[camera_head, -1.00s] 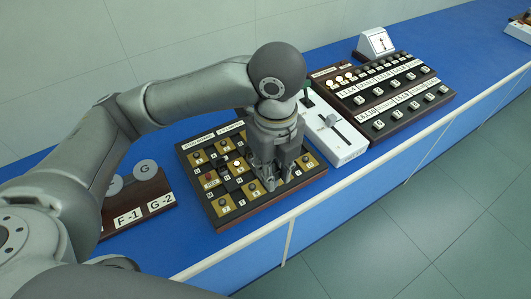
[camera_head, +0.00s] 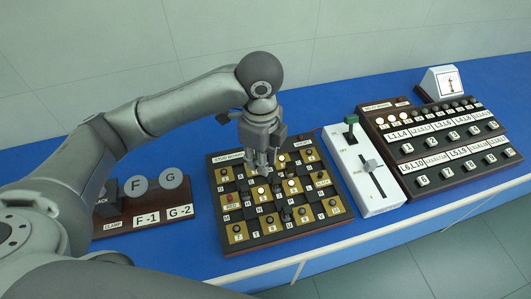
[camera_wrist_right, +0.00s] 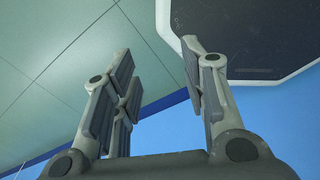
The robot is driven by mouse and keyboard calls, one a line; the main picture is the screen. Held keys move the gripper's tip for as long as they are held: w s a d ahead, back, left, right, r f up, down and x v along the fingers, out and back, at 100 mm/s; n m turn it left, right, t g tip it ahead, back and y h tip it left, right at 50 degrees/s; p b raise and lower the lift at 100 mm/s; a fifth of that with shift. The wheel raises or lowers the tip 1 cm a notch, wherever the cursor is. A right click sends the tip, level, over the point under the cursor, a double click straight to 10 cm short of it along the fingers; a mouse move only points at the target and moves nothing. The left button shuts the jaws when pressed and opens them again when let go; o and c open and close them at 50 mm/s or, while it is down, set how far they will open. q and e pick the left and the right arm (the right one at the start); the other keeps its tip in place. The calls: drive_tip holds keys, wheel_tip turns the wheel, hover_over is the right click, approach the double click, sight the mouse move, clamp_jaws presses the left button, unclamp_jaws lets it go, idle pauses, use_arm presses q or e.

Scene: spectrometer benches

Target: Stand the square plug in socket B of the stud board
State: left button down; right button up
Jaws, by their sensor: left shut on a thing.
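The stud board (camera_head: 341,221) is a dark board with a checker of gold and black squares, small knobs, several pale studs and tiny labels. It lies on the blue bench. My left gripper (camera_head: 262,172) points down over the back middle part of the board. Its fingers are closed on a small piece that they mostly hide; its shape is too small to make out. I cannot tell which socket is B. My right gripper (camera_wrist_right: 158,62) is open and empty in the right wrist view, away from the board.
A white slider box (camera_head: 358,190) stands close to the board's right side, with a button panel (camera_head: 455,193) beyond it. A clamp stand (camera_head: 190,205) marked F-1 and G-2 is on the left. The blue bench top (camera_head: 190,255) is clear in front.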

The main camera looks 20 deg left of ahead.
use_arm(q)
drive_tip(key=w+f, duration=0.2)
drive_tip(key=w+f+p, duration=0.1)
drive_tip(key=w+f, duration=0.1)
drive_tip(key=w, duration=0.1)
drive_tip(key=w+a+f, duration=0.1)
drive_tip(key=w+f, duration=0.1)
drive_tip(key=shift+w+a+f, duration=0.1)
drive_tip(key=shift+w+f, duration=0.15)
drive_tip(key=shift+w, duration=0.15)
drive_tip(key=shift+w+a+f+p, duration=0.1)
drive_tip(key=shift+w+f+p, duration=0.4)
drive_tip(key=shift+f, duration=0.25)
wheel_tip(320, 180, down, 2)
drive_tip(key=shift+f+p, duration=0.1)
drive_tip(key=shift+p, duration=0.45)
drive_tip(key=shift+f, duration=0.25)
use_arm(e)
drive_tip(key=r, duration=0.1)
drive_tip(key=w+r, duration=0.1)
drive_tip(key=r, duration=0.1)
drive_tip(key=shift+w+d+r, duration=0.1)
drive_tip(key=shift+w+r, duration=0.1)
drive_tip(key=shift+w, duration=0.05)
use_arm(q)
drive_tip(key=shift+f, duration=0.2)
use_arm(e)
drive_tip(key=shift+w, duration=0.1)
